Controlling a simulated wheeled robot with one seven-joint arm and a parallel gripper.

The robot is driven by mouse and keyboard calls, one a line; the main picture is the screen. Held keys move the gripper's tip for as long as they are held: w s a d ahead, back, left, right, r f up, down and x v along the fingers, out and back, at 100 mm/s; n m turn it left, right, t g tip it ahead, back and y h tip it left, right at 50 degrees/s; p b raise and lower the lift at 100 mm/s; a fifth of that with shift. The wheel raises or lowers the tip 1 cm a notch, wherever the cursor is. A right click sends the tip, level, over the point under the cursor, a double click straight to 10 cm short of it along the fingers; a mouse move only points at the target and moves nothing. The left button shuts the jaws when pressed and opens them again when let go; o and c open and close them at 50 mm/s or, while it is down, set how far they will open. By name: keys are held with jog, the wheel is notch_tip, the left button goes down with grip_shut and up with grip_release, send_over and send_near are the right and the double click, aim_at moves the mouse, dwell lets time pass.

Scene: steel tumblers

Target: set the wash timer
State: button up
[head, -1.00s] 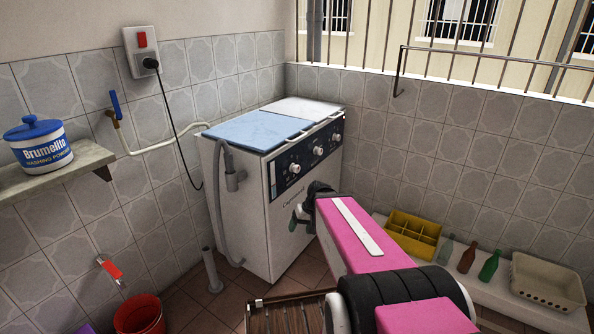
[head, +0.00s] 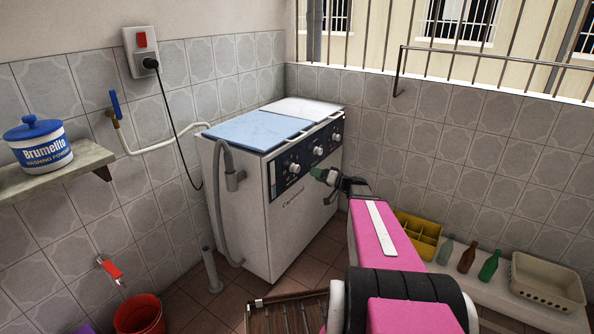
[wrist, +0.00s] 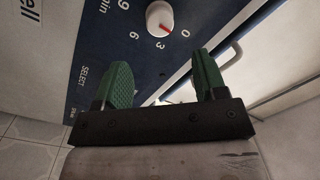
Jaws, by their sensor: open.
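The twin-lid washing machine (head: 285,218) stands in the corner. Its dark blue control panel (head: 305,163) carries three white knobs, the nearest (head: 294,168), a middle one (head: 318,151) and the farthest (head: 335,137). In the wrist view one white knob (wrist: 159,17) with a red pointer shows, ringed by 0, 3, 6 and 9 and lettering that reads "min". The pointer aims between 0 and 3. My gripper (head: 322,174) is in front of the panel, below the knobs. In the wrist view my gripper (wrist: 163,82) is open and empty, its green fingers apart from the knob.
A grey drain hose (head: 224,200) hangs on the machine's left side. A black cord runs from the wall switch (head: 140,52). A yellow crate (head: 418,238), bottles (head: 467,256) and a beige basket (head: 546,284) stand at right. A red bucket (head: 139,314) is at lower left.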

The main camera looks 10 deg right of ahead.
aim_at(298, 169)
jog(key=x, duration=1)
jog(key=shift+a, duration=0.1)
jog(key=c, duration=0.8)
